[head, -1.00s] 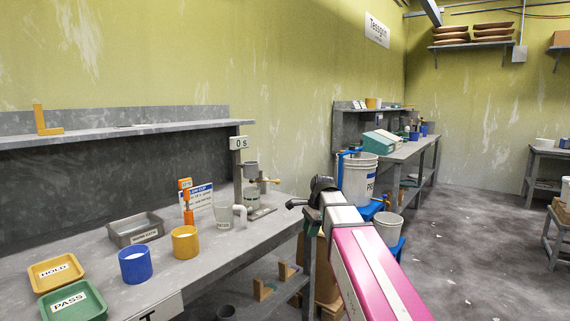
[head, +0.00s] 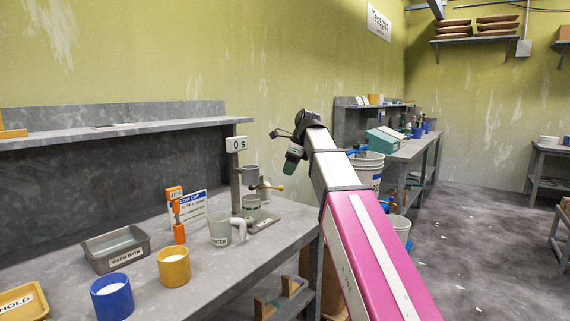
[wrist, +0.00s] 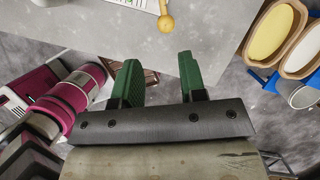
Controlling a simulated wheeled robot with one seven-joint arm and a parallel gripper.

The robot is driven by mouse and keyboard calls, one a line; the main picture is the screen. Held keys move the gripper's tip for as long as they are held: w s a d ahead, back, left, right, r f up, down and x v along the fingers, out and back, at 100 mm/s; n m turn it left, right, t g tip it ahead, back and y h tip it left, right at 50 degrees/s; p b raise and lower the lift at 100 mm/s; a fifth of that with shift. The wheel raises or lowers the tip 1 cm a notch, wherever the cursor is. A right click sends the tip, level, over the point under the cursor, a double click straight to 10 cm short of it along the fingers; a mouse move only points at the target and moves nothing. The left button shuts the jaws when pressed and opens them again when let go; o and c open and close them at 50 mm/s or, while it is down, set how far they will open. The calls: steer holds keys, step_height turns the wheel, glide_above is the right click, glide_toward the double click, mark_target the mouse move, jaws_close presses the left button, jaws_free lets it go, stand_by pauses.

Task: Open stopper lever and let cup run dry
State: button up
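The flow cup (head: 251,174) is a small grey cup on an upright stand on the bench. Its stopper lever (head: 281,188) sticks out to the right and ends in a tan ball knob; the knob also shows in the wrist view (wrist: 166,23). A receiving cup (head: 252,204) stands below the flow cup. My gripper (head: 291,158) hangs above and right of the knob, apart from it. In the wrist view its green fingers (wrist: 160,80) are spread and empty, with the knob beyond the gap. The flow cup's contents are hidden.
A sign above the stand (head: 237,144) reads 0 s. Floor lies right of the bench.

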steer(key=shift+w+x, duration=0.15)
steer(key=shift+x, duration=1.15)
steer(key=shift+w+x, duration=0.15)
steer(key=shift+x, duration=1.15)
steer(key=shift+w+x, duration=0.2)
steer(key=shift+x, duration=1.1)
steer(key=shift+a+r, duration=0.1)
steer(key=shift+a, duration=0.05)
steer(key=c, duration=0.5)
